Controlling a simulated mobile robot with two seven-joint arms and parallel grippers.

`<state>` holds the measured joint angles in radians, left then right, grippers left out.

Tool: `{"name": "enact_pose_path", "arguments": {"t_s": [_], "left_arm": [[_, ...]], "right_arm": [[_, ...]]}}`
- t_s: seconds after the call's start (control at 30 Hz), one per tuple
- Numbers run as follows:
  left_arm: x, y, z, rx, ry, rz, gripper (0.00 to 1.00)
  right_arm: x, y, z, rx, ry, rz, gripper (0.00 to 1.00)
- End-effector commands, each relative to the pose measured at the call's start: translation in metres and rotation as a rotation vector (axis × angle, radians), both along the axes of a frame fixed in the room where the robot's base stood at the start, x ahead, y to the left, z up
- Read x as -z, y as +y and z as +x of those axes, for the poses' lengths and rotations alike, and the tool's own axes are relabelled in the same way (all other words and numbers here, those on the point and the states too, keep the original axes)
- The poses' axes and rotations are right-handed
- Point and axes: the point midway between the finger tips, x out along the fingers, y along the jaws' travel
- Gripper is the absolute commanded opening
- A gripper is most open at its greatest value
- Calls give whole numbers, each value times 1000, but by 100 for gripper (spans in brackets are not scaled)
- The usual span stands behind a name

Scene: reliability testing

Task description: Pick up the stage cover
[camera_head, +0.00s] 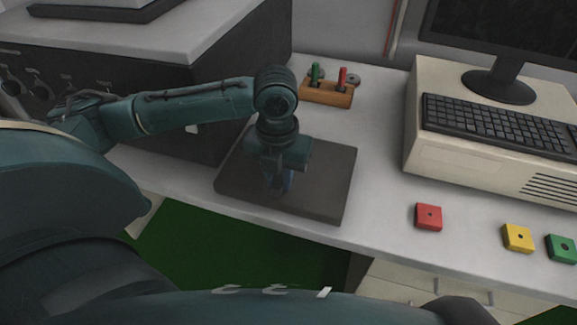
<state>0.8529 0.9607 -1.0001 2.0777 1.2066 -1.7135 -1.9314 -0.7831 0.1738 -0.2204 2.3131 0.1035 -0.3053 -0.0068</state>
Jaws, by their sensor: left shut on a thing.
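A dark flat square plate (325,190) lies on the white bench in the camera_head view; I cannot tell whether it is the stage cover or a base under it. My left gripper (281,190) points down over the left middle of this plate. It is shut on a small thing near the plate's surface. The arm and gripper hide most of what is held, and only a little blue shows by the fingers. My right gripper is not in the view.
A wooden block (327,93) with a green and a red handle stands behind the plate. A beige case (455,155) with keyboard (500,125) and monitor (505,35) stands right. Red (428,217), yellow (517,238) and green (561,249) blocks lie at the front right. A dark cabinet is left.

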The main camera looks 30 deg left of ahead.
Motion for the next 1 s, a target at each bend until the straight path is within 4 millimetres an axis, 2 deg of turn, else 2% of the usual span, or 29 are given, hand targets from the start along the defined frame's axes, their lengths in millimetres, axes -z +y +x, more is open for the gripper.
{"name": "enact_pose_path", "arguments": {"t_s": [0.2, 0.63, 0.77, 1.0], "left_arm": [[0, 0, 0, 0, 0, 0, 0], [-5, -2, 0, 1, -2, -1, 0], [-17, -4, 0, -1, -3, 0, 0], [-56, -4, 1, 0, -5, -1, 0]], "right_arm": [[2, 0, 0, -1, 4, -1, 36], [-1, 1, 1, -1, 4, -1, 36], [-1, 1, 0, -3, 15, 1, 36], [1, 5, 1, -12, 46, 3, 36]]}}
